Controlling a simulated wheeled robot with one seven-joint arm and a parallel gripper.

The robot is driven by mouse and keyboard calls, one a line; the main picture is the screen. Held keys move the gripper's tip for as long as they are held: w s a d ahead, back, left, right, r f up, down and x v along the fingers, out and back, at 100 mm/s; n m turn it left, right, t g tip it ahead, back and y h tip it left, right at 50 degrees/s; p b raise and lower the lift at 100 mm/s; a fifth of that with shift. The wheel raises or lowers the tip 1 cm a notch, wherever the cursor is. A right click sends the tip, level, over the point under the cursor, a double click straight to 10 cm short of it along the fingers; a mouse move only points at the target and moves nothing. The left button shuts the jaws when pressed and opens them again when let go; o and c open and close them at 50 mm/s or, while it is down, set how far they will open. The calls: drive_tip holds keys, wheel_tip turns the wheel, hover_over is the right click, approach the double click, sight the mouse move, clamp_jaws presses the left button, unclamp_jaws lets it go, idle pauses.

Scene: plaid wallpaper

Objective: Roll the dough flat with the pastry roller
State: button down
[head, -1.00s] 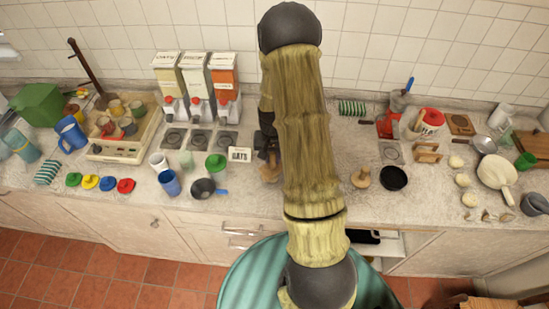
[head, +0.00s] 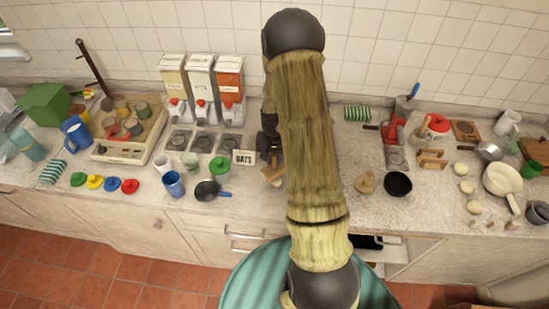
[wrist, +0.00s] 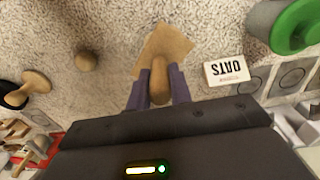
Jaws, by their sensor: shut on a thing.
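My gripper (wrist: 158,92) is shut on the short wooden handle of a tool (wrist: 160,76); I take it for the pastry roller. A broad, flat-looking tan part (wrist: 166,42) lies just beyond the handle, and I cannot tell whether it is the tool's head or dough. In the head view part of this tan piece (head: 272,175) shows left of my arm, low over the counter; contact is unclear. A small tan ball (wrist: 86,60) lies left of the gripper in the wrist view. Pale dough-like lumps (head: 467,187) lie at the far right of the counter.
An OATS card (head: 243,157) and a green-lidded pot (head: 219,167) stand left of the gripper. A wooden stamp-like tool (head: 366,182) and a black bowl (head: 398,184) stand right of my arm. Dispensers (head: 201,90) stand at the back. My arm hides the counter's middle.

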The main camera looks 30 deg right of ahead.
drive_tip(key=shift+s+d+f, duration=0.15)
drive_tip(key=shift+s+f, duration=0.05)
drive_tip(key=shift+s, duration=0.4)
drive_tip(key=shift+s+d+f+b, duration=0.1)
drive_tip(key=shift+s+b, duration=0.1)
drive_tip(key=shift+s, duration=0.2)
drive_tip(key=shift+s+d+f+b, duration=0.1)
drive_tip(key=shift+s+b, duration=0.1)
drive_tip(key=shift+s, duration=0.15)
drive_tip(key=shift+w+a, duration=0.1)
drive_tip(key=shift+w+a+f, duration=0.15)
drive_tip(key=shift+w+f, duration=0.15)
drive_tip(key=shift+w, duration=0.4)
